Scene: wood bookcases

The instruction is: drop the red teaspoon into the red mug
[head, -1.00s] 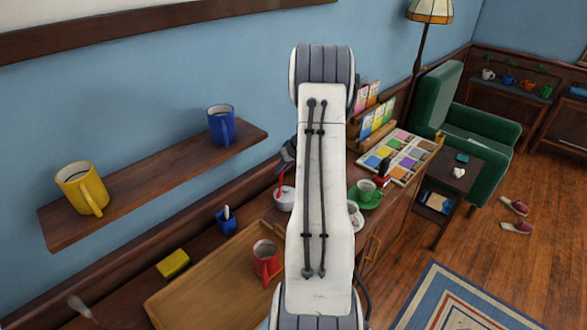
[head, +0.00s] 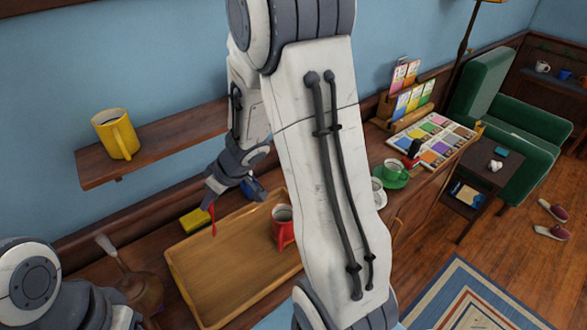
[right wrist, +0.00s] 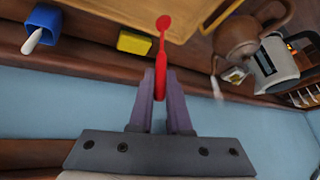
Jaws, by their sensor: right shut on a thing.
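My right gripper (head: 210,197) is shut on the red teaspoon (head: 213,222), which hangs down over the left back edge of the wooden tray. In the right wrist view, the red teaspoon (right wrist: 162,50) stands between the two fingertips (right wrist: 160,85), its round end pointing away from the gripper. The red mug (head: 284,232) stands upright on the tray, to the right of the spoon and partly hidden by my right arm. It does not show in the right wrist view. My left gripper is not visible; only part of my left arm shows at lower left.
The wooden tray (head: 215,282) has bare room left of the mug. A yellow block (head: 192,219) and a blue cup (head: 254,190) are behind it. A brown pot (head: 142,292) stands at left. A yellow mug (head: 116,134) stands on the wall shelf (head: 165,140).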

